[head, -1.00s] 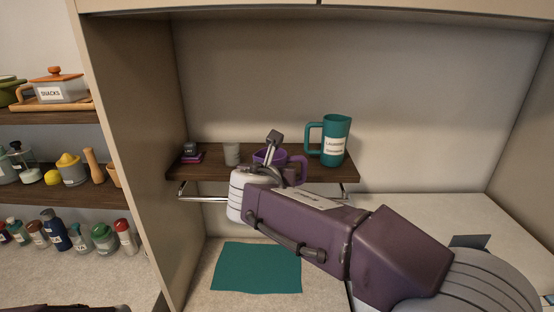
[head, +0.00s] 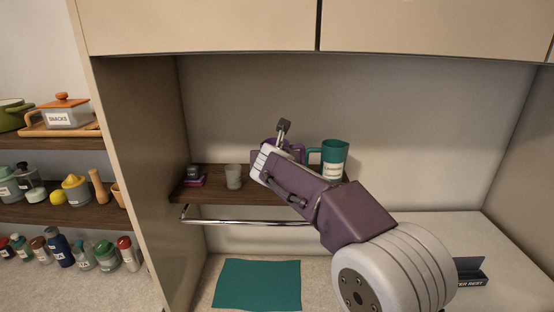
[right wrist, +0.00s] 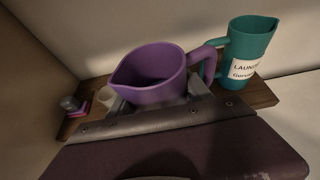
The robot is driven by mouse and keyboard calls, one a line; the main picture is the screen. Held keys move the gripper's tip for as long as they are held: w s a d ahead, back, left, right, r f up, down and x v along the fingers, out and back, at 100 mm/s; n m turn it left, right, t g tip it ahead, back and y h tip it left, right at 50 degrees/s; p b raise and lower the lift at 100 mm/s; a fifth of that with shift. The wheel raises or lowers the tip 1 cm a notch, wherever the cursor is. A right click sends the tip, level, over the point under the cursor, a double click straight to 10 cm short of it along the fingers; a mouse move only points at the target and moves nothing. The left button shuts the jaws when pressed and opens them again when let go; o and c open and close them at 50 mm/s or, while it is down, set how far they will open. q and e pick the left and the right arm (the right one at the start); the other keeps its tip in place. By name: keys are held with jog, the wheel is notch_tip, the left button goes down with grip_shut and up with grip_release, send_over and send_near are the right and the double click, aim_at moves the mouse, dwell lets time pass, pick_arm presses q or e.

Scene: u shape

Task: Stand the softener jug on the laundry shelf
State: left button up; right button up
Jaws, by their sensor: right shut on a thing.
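A purple jug (right wrist: 152,80) with a handle is in my right gripper, upright or slightly tilted. In the head view the jug (head: 297,147) is mostly hidden behind my arm. My right gripper (head: 282,132) is shut on it, above the wooden laundry shelf (head: 210,187). In the right wrist view the shelf (right wrist: 262,95) lies behind and below the jug. I cannot see a label on the purple jug or whether it touches the shelf. My left gripper is not in view.
A teal jug labelled "LAUNDRY" (head: 334,158) stands at the shelf's right, close to the purple jug's handle. A metal rail (head: 250,221) runs below. A teal mat (head: 257,284) lies on the counter.

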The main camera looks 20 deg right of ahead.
jog(key=w+d+p, duration=0.3)
jog(key=w+p, duration=0.1)
jog(key=w, duration=0.4)
jog(key=shift+a+f+b, duration=0.15)
jog(key=shift+f+b, duration=0.7)
jog(key=shift+f, duration=0.75)
jog(key=shift+a+f+b, duration=0.15)
jog(key=shift+f+b, duration=0.65)
jog(key=shift+f, duration=0.8)
jog(key=shift+w+f, duration=0.15)
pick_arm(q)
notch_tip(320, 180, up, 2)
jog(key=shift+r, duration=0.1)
pick_arm(e)
jog(key=shift+w+f, duration=0.15)
jog(key=shift+f, duration=0.15)
jog(key=o, duration=1.6)
jog(key=shift+o, duration=0.2)
